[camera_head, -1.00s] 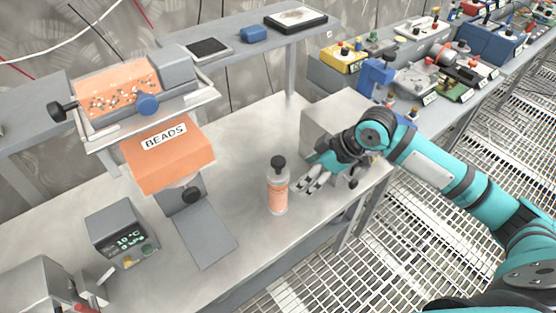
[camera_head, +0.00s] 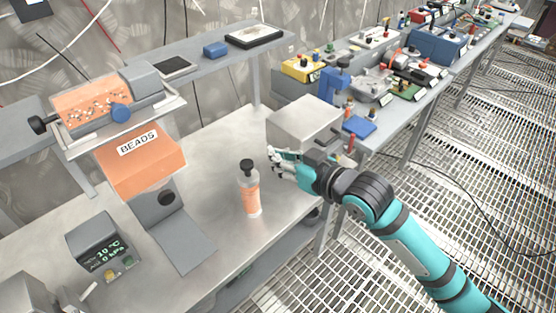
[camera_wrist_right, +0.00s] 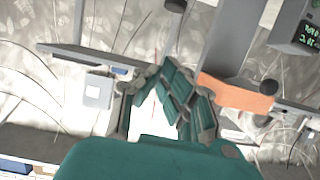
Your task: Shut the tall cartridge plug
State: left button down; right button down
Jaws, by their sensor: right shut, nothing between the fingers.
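The tall cartridge (camera_head: 249,195) is a clear bottle with an orange label. It stands upright on the steel bench (camera_head: 205,150) in the head view. Its black plug (camera_head: 247,164) sits at the top; I cannot tell whether it is open or shut. My right gripper (camera_head: 271,161) is just right of the cartridge at about plug height in the picture, fingers pointing left. It is shut and empty, and seems apart from the plug. In the right wrist view my gripper fingers (camera_wrist_right: 178,108) fill the middle, and I cannot make out the cartridge. My left gripper is not in view.
The orange BEADS hopper (camera_head: 140,165) with its tray stands left of the cartridge, above a grey plate (camera_head: 182,240). A display box (camera_head: 103,242) is at front left. A grey box (camera_head: 303,120) stands behind my right gripper. Bare bench lies around the cartridge.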

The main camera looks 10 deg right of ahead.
jog(key=p, duration=0.3)
send_over(252, 164)
notch_tip(252, 164, down, 2)
notch_tip(252, 164, down, 4)
jog(key=shift+r, duration=0.15)
jog(key=shift+s+d+f+p, duration=0.1)
jog(key=shift+f+p, duration=0.2)
jog(key=shift+f, duration=0.25)
